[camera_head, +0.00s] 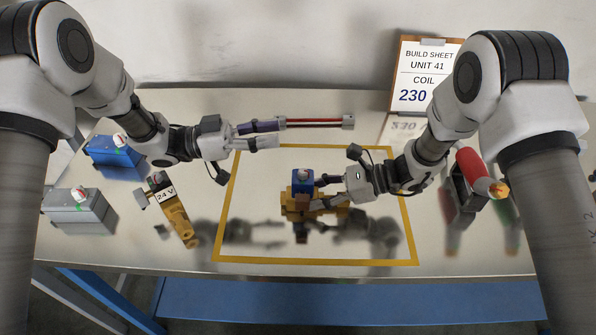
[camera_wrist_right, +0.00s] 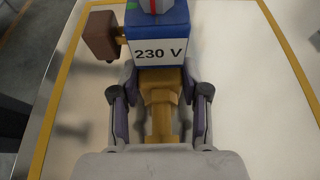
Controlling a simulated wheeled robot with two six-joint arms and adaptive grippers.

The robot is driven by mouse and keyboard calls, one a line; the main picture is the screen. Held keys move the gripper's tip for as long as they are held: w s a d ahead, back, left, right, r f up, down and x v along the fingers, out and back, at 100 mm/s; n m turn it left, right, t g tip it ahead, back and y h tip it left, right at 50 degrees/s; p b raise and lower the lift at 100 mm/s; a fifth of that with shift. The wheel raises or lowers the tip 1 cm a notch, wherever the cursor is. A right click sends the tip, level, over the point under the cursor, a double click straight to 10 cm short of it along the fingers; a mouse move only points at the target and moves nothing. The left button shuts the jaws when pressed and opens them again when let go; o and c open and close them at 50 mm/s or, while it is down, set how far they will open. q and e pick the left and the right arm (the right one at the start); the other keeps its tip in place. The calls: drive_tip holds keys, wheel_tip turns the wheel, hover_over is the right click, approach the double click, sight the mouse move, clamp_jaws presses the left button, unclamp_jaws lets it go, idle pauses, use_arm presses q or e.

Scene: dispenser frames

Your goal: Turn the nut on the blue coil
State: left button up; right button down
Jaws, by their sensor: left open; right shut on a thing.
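The blue coil (camera_head: 302,185) sits on a brass valve body (camera_head: 329,212) inside the yellow outline. In the right wrist view the coil (camera_wrist_right: 158,32) carries a 230 V label. The nut (camera_head: 303,174) is on top of the coil; in the wrist view only its lower part (camera_wrist_right: 156,5) shows at the top edge. My right gripper (camera_wrist_right: 161,112) is shut on the brass valve body, a finger on each side, below the coil. My left gripper (camera_head: 277,134) is open, up and to the left of the coil, apart from it.
A red rod with grey ends (camera_head: 300,123) shows beside my left fingers. At left are another blue coil (camera_head: 113,158), a grey coil (camera_head: 78,207) and a brass valve marked 24 V (camera_head: 177,219). A red-handled tool (camera_head: 470,164) stands right. The build sheet (camera_head: 412,77) reads COIL 230.

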use_arm(q)
drive_tip(key=m+g, duration=0.3)
drive_tip(key=g, duration=0.1)
drive_tip(key=m+g+y, duration=0.3)
drive_tip(key=m+g, duration=0.2)
approach(304, 171)
drive_tip(key=d, duration=0.2)
drive_tip(key=x, duration=0.8)
drive_tip(key=shift+s+a+f, duration=0.1)
drive_tip(key=shift+s+f, duration=0.05)
drive_tip(key=shift+s, duration=0.25)
drive_tip(key=shift+a, duration=0.1)
clamp_jaws()
